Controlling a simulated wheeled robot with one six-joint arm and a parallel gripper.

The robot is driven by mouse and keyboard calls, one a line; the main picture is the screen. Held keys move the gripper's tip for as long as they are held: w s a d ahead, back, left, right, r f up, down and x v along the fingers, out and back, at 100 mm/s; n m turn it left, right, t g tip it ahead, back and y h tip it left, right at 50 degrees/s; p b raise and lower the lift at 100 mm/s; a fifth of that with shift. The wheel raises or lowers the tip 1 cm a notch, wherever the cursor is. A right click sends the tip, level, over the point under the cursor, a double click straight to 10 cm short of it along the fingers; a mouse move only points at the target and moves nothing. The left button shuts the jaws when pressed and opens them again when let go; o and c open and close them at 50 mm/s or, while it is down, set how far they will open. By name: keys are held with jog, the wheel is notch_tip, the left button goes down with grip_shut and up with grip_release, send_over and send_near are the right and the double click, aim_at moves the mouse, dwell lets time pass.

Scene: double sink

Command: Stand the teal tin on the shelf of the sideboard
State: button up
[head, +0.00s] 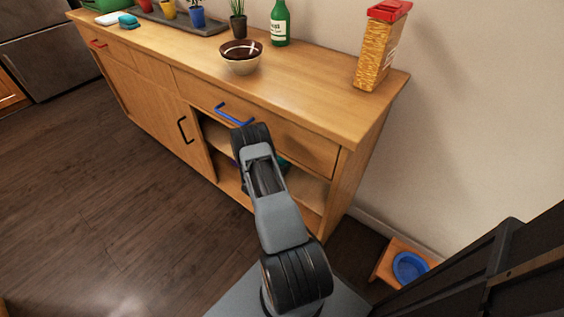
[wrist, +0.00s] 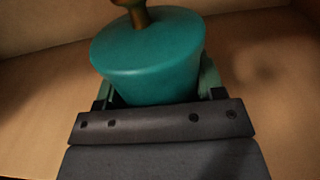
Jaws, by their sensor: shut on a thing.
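The teal tin (wrist: 150,58), with a brownish knob on its lid, fills the middle of the wrist view. My gripper (wrist: 157,92) is shut on it, with greenish finger parts on both sides. The tin looks roughly upright. Its lower part is hidden by my gripper, so I cannot tell whether it touches the shelf. The wooden sideboard (head: 348,190) has an open front bay, and my arm reaches into it. The shelf (head: 310,190) shows right of my arm. Light brown boards (wrist: 40,105) surround the tin. In the head view my arm hides most of the gripper and tin.
A drawer with a blue handle (head: 233,114) is above the bay. A door with a black handle (head: 185,130) is left of it. On top are a bowl (head: 241,62), a green bottle (head: 280,24) and a red-lidded container (head: 377,52). A blue bowl (head: 409,268) sits lower right.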

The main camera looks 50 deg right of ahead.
jog(key=shift+f, duration=0.2)
jog(key=o, duration=1.6)
jog(key=shift+a+r, duration=0.2)
jog(key=shift+r, duration=0.05)
jog(key=a, duration=0.4)
jog(key=a+p, duration=0.1)
jog(key=a, duration=0.2)
jog(key=s+a+p, duration=0.1)
jog(key=a, duration=0.3)
jog(key=shift+a, duration=0.3)
